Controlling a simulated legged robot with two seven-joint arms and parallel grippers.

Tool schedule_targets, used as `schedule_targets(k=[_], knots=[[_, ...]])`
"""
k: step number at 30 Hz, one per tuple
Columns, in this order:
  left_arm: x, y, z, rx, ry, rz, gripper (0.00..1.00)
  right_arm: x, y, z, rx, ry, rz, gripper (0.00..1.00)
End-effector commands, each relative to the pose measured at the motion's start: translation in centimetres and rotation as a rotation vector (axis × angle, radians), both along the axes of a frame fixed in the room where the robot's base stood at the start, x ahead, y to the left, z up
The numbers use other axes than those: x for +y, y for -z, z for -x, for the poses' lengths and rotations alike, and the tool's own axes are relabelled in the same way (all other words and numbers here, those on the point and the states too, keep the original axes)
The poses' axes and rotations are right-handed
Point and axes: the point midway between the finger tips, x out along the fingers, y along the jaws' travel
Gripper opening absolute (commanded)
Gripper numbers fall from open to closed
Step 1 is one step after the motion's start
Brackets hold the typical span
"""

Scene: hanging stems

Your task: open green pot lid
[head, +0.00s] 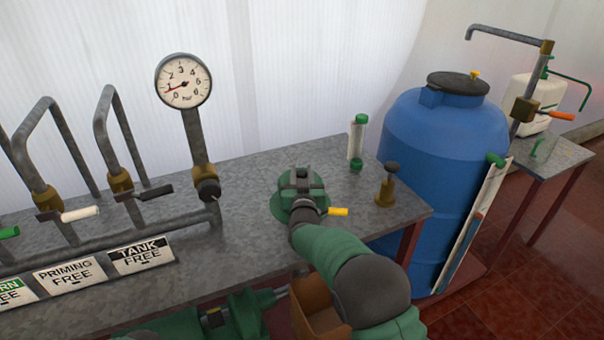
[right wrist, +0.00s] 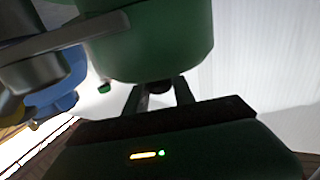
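The green pot (head: 285,208) stands on the grey bench in the head view, with a yellow-tipped lever at its right. It also shows large at the top of the right wrist view (right wrist: 155,45). My right arm reaches it from the lower right. My left gripper does not show clearly.
A pressure gauge (head: 184,82) on a pipe and bent pipes with valves stand at the left. A clear green-capped tube (head: 357,138) and a brass fitting (head: 386,187) stand right of the pot. A blue tank (head: 440,150) stands beyond the bench's right end.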

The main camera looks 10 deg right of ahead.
Motion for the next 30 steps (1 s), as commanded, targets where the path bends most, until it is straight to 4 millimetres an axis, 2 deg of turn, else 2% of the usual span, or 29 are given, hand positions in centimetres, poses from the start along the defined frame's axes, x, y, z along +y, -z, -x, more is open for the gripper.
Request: schedule_targets(k=[1,5,30], knots=[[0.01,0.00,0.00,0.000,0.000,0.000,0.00,-0.08,0.04,0.00,0.001,0.001,0.001,0.16],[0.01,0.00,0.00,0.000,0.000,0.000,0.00,-0.06,0.05,0.00,0.001,0.001,0.000,0.00],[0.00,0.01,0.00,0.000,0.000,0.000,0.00,0.02,0.11,0.04,0.002,-0.001,0.000,0.00]])
